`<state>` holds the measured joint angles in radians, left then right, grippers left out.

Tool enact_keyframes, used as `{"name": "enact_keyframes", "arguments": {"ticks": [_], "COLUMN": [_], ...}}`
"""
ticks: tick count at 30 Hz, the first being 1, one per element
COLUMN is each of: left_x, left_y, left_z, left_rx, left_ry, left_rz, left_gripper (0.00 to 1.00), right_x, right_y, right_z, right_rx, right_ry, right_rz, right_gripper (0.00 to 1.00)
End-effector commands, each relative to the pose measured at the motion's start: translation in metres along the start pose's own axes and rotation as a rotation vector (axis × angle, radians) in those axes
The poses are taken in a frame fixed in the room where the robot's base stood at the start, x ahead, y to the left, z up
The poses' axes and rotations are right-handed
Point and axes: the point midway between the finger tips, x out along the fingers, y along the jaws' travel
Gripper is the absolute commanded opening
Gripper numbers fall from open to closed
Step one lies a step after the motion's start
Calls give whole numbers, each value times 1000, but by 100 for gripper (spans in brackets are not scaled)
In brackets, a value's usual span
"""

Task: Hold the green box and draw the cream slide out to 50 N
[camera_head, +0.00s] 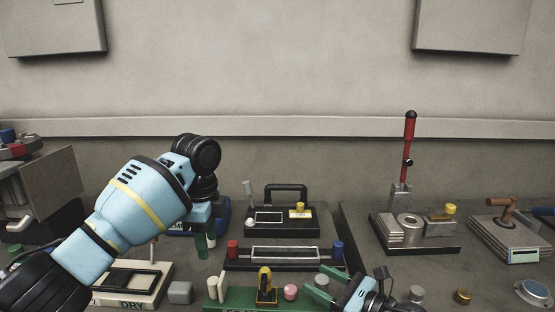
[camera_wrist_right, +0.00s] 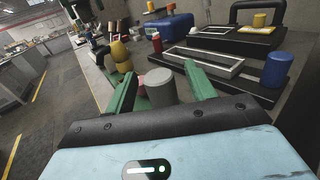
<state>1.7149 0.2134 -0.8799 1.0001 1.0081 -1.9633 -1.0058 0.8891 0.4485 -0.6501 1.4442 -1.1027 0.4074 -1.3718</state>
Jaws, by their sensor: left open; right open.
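A green box (camera_head: 240,298) with lettering sits at the bottom edge of the head view, partly cut off. Two cream posts (camera_head: 217,287) stand at its left end, a yellow-and-black part (camera_head: 264,284) is at its middle and a pink ball (camera_head: 290,291) is to the right. I cannot tell which part is the cream slide. My right gripper (camera_head: 322,284) is open at the right end; a grey cylinder (camera_head: 321,281) shows between its green fingers, also in the right wrist view (camera_wrist_right: 161,87). My left gripper (camera_head: 206,243) is open, pointing down, behind and above the box.
A black tray (camera_head: 232,262) with red and blue cylinders lies behind the box. A black-handled case (camera_head: 310,225), a red lever (camera_head: 409,140) and a "DRY" board (camera_head: 160,286) stand around. Grey and yellow cylinders lie to the right.

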Motion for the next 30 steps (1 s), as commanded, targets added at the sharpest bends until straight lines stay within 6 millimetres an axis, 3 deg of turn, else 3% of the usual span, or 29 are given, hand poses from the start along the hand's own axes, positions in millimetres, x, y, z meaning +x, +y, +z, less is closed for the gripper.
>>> {"name": "enact_keyframes", "arguments": {"ticks": [5,18,24,30], "left_x": [0,0,0,0], "left_y": [0,0,0,0], "left_z": [0,0,0,0], "left_rx": [0,0,0,0], "left_ry": [0,0,0,0], "left_rz": [0,0,0,0], "left_gripper": [48,48,48,48], "right_x": [-19,-100,-117,-120], "right_y": [-1,0,0,0], "right_z": [-1,-2,-1,0], "right_rx": [0,0,1,0], "right_ry": [2,4,3,2], "right_rz": [-2,-1,-1,0], "right_gripper": [55,55,55,55]}}
